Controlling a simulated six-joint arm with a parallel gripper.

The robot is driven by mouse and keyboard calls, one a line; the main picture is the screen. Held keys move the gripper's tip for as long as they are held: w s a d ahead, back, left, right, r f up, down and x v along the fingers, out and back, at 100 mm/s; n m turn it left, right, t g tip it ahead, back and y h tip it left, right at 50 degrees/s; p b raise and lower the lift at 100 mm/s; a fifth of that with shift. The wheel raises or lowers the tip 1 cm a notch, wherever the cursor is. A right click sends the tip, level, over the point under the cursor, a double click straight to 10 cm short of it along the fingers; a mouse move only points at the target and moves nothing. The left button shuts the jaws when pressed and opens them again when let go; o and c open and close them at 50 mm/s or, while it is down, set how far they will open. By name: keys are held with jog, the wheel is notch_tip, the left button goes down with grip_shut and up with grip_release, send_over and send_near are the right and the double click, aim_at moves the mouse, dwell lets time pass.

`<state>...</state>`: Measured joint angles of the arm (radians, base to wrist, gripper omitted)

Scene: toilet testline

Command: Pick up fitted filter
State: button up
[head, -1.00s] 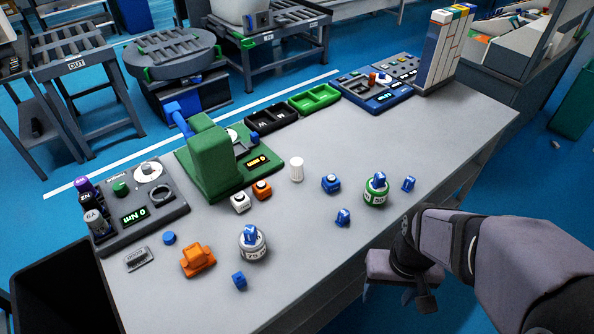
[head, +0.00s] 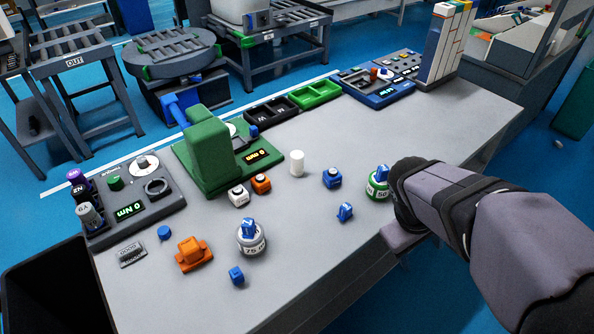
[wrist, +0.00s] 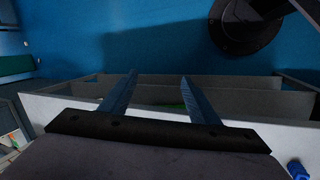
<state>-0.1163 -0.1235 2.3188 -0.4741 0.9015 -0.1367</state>
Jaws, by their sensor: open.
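In the head view, a white cylinder (head: 297,163) stands upright in the middle of the bench. A grey cylinder marked 75 (head: 251,241) and a green-and-white one (head: 377,188) each carry a blue piece on top. I cannot tell which of these is the fitted filter. My gripper's fingers do not show clearly in the head view; my arm is at the right front edge of the bench, beside the green-and-white cylinder. In the wrist view my gripper (wrist: 158,77) has its two fingers wide apart and nothing between them, pointing past the bench edge.
Loose blue parts (head: 345,211) and an orange part (head: 193,253) lie on the bench (head: 310,255). A green fixture (head: 209,155) and a grey torque station (head: 137,203) stand at the left. Black and green trays (head: 315,92) are at the back. The bench's middle right is clear.

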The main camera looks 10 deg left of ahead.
jog(key=w+a+n+t+h+b, duration=0.1)
jog(key=w+n+t+h+b, duration=0.35)
jog(key=w+n, duration=0.85)
jog(key=n+t+y+b, duration=0.9)
jog(key=n+t+b, duration=0.3)
jog(key=n, duration=0.5)
send_over(296, 165)
jog(key=s, duration=0.1)
notch_tip(296, 165, down, 11)
jog(key=shift+s, duration=0.1)
jog(key=shift+w+f+p, duration=0.1)
jog(key=shift+w+p, duration=0.5)
jog(key=shift+w, duration=3.05)
jog(key=shift+c, duration=0.4)
